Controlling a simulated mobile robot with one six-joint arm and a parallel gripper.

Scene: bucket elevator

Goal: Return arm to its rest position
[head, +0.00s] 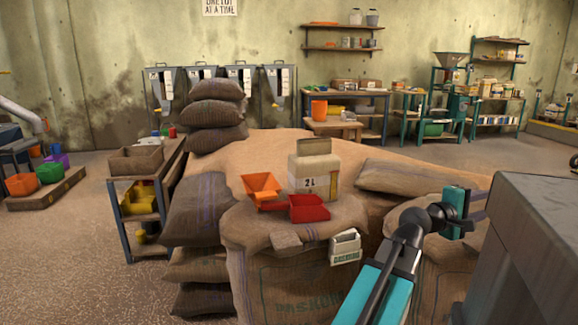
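My arm (388,280), teal and black, rises from the bottom right of the head view. It bends at a dark joint and runs to a short teal link in front of the sacks at the right. My gripper's fingers do not show in this view. The far end of the arm is near or behind a large grey block at the right edge. I cannot see whether the gripper holds anything.
Full sacks surround a grain heap (262,148).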

